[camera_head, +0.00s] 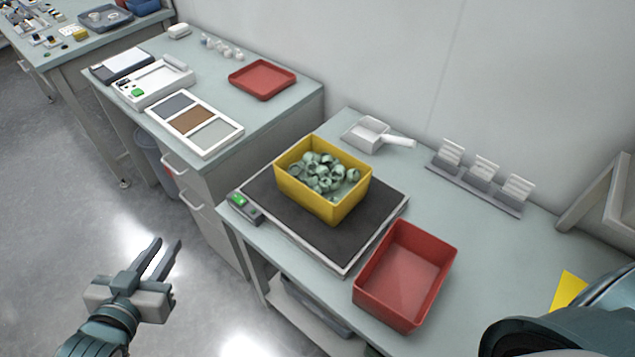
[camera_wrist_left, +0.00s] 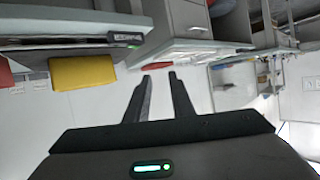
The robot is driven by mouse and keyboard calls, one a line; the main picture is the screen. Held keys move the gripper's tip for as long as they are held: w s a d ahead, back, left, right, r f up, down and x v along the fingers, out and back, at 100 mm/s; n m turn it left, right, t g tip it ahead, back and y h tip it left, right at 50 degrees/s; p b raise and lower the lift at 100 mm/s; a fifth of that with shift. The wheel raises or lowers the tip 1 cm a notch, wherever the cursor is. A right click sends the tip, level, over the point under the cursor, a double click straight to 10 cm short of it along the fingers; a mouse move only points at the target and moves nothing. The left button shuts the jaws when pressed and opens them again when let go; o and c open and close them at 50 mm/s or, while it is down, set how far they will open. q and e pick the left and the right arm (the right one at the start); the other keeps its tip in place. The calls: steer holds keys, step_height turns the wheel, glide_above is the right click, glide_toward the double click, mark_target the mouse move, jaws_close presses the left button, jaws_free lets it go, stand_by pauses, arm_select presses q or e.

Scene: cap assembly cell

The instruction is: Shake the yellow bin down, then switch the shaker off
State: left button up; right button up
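The yellow bin (camera_head: 318,196) stands upright on the dark plate of the shaker (camera_head: 345,240), filled with several grey-green caps (camera_head: 325,172). The shaker's control box (camera_head: 243,207) at its left corner shows a lit green switch (camera_head: 239,200). My left gripper (camera_head: 168,255) is open and empty, over the floor to the left of the bench and well apart from the shaker. In the left wrist view its two fingers (camera_wrist_left: 158,90) stand apart with nothing between them, and the yellow bin (camera_wrist_left: 82,72) shows at the left. My right gripper is not in view.
An empty red bin (camera_head: 405,275) sits right of the shaker. A white scoop (camera_head: 375,134) and a rack of cards (camera_head: 480,178) stand behind. The left bench holds a red tray (camera_head: 262,80), a white sectioned tray (camera_head: 194,122) and a device with a green button (camera_head: 152,84).

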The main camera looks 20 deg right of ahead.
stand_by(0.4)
arm_select(q)
jaws_close()
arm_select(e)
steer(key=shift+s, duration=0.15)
arm_select(q)
steer(key=shift+f, duration=0.1)
